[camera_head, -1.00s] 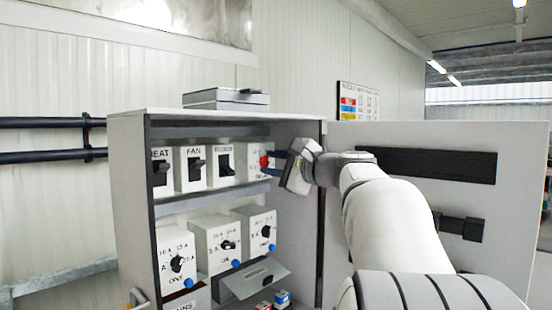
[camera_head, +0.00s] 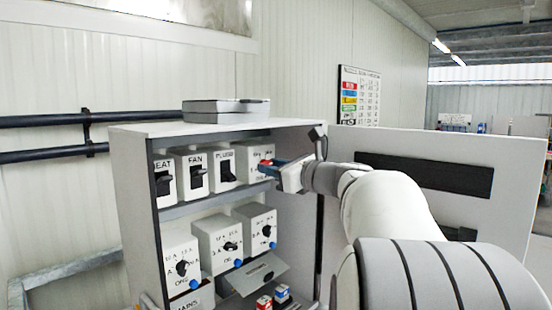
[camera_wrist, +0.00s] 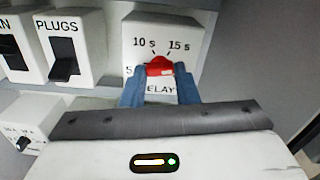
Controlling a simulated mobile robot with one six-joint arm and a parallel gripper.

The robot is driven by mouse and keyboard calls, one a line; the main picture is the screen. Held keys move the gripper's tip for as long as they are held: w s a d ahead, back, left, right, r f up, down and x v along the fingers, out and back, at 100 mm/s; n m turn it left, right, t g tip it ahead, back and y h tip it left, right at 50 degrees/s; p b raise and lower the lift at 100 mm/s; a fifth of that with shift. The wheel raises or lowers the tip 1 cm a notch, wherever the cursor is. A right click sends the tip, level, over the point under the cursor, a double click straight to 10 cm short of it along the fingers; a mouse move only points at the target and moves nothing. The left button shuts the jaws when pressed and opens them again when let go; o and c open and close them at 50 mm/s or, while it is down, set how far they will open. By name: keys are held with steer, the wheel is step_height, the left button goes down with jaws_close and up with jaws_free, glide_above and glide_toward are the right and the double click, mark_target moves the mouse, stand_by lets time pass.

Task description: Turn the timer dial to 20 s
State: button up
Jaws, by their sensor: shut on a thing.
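The timer dial is a red knob (camera_wrist: 158,66) on a white box (camera_wrist: 190,30) lettered "ELAY", its first letter covered. The marks 10 s and 15 s show above the knob and part of a 5 at its left. My blue fingers hide the lower right of the scale, and I cannot tell for sure where the knob points. My gripper (camera_wrist: 160,78) is shut on the knob, one finger on each side. In the head view my gripper (camera_head: 268,166) reaches the box at the upper right of the cabinet.
The open cabinet (camera_head: 132,215) holds HEAT, FAN and PLUGS switches (camera_head: 226,165) left of the timer. Boxes with black dials (camera_head: 230,247) stand on the shelf below. The cabinet's right wall and open door (camera_head: 440,180) are close beside my arm.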

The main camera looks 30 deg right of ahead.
steer(key=shift+r+m+p, duration=0.1)
steer(key=shift+m+p, duration=0.45)
steer(key=shift+m, duration=0.35)
steer(key=o, duration=1)
steer(key=b+v, duration=0.1)
steer(key=v, duration=0.6)
steer(key=shift+s+d+b, duration=0.15)
steer(key=shift+s+b, duration=0.15)
steer(key=shift+s, duration=0.05)
